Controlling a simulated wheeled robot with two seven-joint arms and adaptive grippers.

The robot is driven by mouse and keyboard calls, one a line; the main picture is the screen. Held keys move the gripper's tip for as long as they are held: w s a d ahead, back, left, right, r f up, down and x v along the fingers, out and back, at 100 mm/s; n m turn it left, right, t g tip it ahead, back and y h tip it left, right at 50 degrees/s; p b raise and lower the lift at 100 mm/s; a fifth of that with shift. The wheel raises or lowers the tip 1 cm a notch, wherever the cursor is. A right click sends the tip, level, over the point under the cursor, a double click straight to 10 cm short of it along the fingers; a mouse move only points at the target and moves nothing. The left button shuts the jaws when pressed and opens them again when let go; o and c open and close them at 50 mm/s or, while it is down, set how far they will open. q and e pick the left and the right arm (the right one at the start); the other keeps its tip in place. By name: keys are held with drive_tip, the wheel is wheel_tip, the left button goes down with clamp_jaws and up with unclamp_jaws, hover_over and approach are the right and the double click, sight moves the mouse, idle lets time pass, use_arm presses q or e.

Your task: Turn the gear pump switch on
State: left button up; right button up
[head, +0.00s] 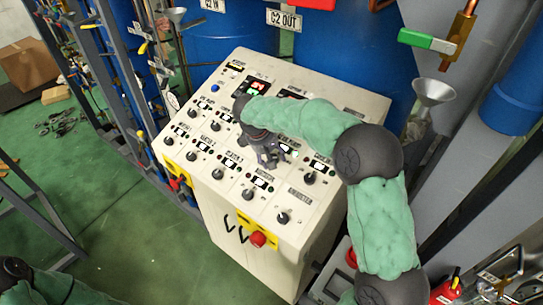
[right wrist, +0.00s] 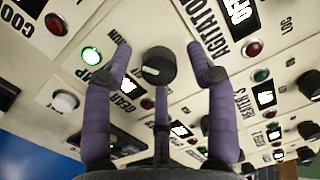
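The control panel (head: 235,190) is a cream box with a sloped top carrying rows of black knobs, lamps and small displays. My right gripper (head: 265,150) is over its middle, with its arm coming in from the right. In the right wrist view, my right gripper (right wrist: 158,58) is open, its purple fingers spread on either side of a black knob (right wrist: 159,66) with a white pointer mark. The fingers look apart from the knob. A partly covered label reading like GEAR PUMP is left of the knob, near a bright green lamp (right wrist: 91,55). My left gripper is out of view.
An agitator display (right wrist: 239,11) reads OFF, with a red lamp (right wrist: 254,48) beside it. A red emergency button (head: 258,239) is on the panel's front. Blue drums (head: 345,60) stand behind, a metal rack (head: 110,70) to the left.

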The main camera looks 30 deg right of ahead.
drive_tip(key=v, duration=1.2)
idle(0.4)
